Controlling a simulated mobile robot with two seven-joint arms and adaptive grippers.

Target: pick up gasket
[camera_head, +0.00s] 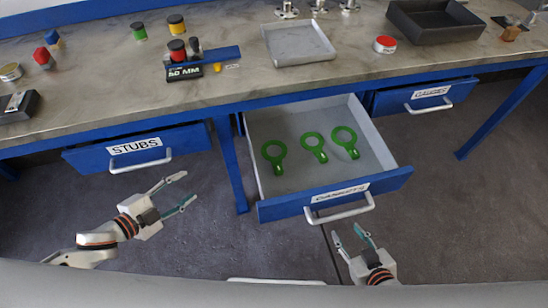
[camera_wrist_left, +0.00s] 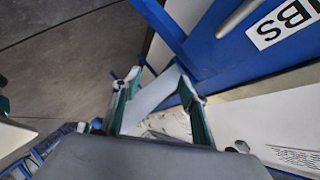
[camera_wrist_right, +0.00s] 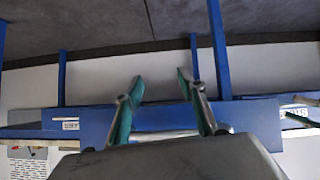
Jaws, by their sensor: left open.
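Three green ring-shaped gaskets with short tabs lie flat in the open drawer (camera_head: 290,203): a left one (camera_head: 278,168), a middle one (camera_head: 320,157) and a right one (camera_head: 353,153). My left gripper (camera_head: 187,187) is open and empty, left of the drawer and in front of the stubs drawer. Its spread fingers also show in the left wrist view (camera_wrist_left: 160,78). My right gripper (camera_head: 347,231) is open and empty, just in front of the drawer handle (camera_head: 342,213). Its spread fingers show in the right wrist view (camera_wrist_right: 160,76). No gasket shows in either wrist view.
The stubs drawer (camera_head: 80,161) at left and another labelled drawer (camera_head: 393,103) at right are shut. The worktop (camera_head: 230,100) above holds a grey tray (camera_head: 300,58), a dark bin (camera_head: 438,30), a blue stand (camera_head: 222,56) and small coloured parts. A blue table leg (camera_head: 233,170) stands left of the open drawer.

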